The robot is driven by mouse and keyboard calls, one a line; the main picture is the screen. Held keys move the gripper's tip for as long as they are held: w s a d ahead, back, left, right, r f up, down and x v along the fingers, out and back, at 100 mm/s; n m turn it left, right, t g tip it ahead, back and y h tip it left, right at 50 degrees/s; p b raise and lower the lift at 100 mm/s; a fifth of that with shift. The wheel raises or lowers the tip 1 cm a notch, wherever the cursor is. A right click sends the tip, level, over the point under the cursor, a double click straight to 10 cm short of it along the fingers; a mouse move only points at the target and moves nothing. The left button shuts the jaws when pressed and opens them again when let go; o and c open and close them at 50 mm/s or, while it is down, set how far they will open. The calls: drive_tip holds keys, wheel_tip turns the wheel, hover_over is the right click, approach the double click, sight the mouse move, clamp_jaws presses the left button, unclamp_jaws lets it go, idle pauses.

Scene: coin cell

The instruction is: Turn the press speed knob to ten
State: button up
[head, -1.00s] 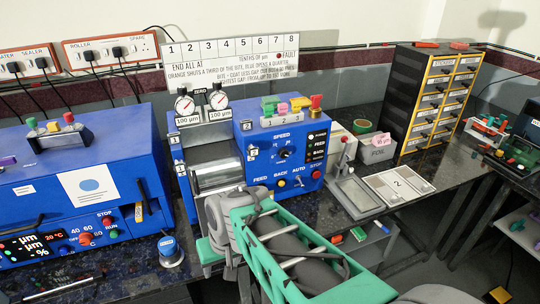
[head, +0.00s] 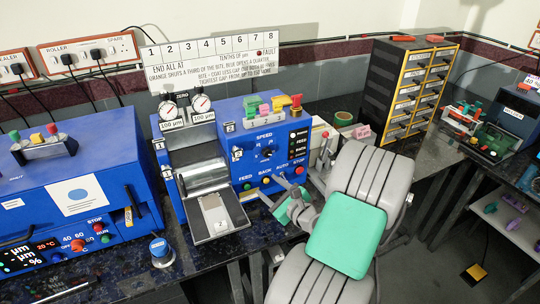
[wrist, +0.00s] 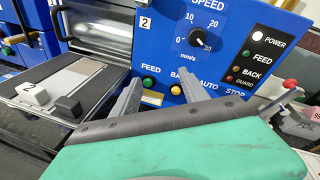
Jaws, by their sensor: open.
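The press speed knob (wrist: 196,38) is a round black dial under the word SPEED on the blue press panel. In the wrist view it carries marks 10, 20 and 30, and its pale pointer appears to face the 30 side. It also shows in the head view (head: 268,152). My gripper (wrist: 162,76) is open and empty, its two grey fingers apart in front of the lower panel, below and left of the knob and not touching it.
A red-tipped lever (wrist: 290,86) stands right of the panel. A flat tray (head: 222,225) juts out before the roller (head: 203,173). Drawers (head: 410,85) stand at the back right.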

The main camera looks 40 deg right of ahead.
sight(268, 154)
drive_tip(key=d+r+m+t+h, duration=0.2)
drive_tip(key=d+r+m+h, duration=0.15)
drive_tip(key=r+m, duration=0.2)
drive_tip(key=shift+m+y, duration=0.25)
drive_tip(key=shift+m, duration=0.1)
drive_tip(key=x, duration=0.2)
drive_tip(key=p+x, duration=0.1)
drive_tip(key=x, duration=0.2)
drive_tip(key=p+x, duration=0.1)
drive_tip(key=x, duration=0.1)
drive_tip(key=shift+w+d+f, duration=0.3)
drive_tip(key=shift+d, duration=0.05)
drive_tip(key=shift+c, duration=0.2)
clamp_jaws()
